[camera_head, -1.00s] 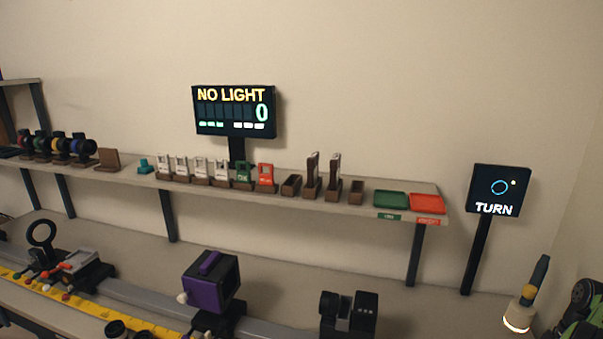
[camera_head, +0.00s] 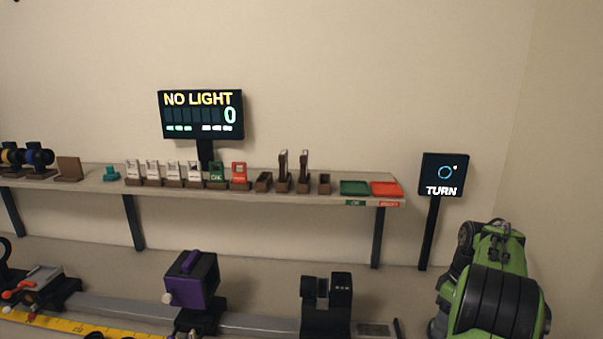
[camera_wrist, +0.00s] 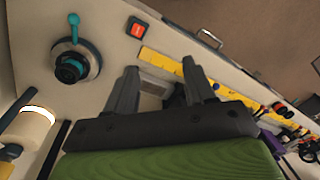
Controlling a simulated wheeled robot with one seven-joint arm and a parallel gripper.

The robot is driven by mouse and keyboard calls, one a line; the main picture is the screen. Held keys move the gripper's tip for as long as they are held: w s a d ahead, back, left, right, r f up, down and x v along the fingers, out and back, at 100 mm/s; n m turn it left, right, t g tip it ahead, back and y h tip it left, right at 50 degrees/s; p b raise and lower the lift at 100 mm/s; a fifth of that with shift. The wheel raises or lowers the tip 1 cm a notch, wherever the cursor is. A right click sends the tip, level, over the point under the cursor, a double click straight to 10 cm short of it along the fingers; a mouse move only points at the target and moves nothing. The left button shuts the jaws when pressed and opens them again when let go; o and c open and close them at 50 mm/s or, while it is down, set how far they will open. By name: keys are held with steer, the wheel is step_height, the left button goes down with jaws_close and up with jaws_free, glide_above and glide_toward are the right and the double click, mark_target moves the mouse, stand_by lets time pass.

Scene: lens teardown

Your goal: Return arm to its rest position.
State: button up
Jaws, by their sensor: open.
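My gripper (camera_wrist: 158,88) shows in the wrist view with its two dark fingers spread apart and nothing between them. It hangs above the bench, with the bench top (camera_wrist: 40,75) below it. In the head view my green and black arm stands at the lower right, and the gripper itself is not seen there.
A purple box-shaped unit (camera_head: 192,282) and a black holder (camera_head: 326,305) stand on the bench rail. A shelf (camera_head: 90,178) carries several holders, a green tray (camera_head: 355,187) and a red tray (camera_head: 387,189). Displays read NO LIGHT (camera_head: 201,114) and TURN (camera_head: 443,175). A teal-handled device (camera_wrist: 76,62) sits on the bench.

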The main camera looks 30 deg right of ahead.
steer(key=w+a+r+t, duration=0.1)
steer(key=a+r, duration=0.3)
steer(key=a, duration=0.4)
steer(key=w+a+r+h, duration=0.1)
steer(key=w+a+r, duration=0.15)
steer(key=a, duration=0.55)
steer(key=w+a+r+t, duration=0.1)
steer(key=a+r, duration=0.3)
steer(key=a, duration=0.3)
steer(key=s+a+f+m+t, duration=0.1)
steer(key=s+a+f+t, duration=0.1)
steer(key=s+a, duration=1)
steer(key=shift+s+a+f+m+t, duration=0.2)
steer(key=shift+a+f+m+t, duration=0.1)
steer(key=shift+a+t, duration=0.55)
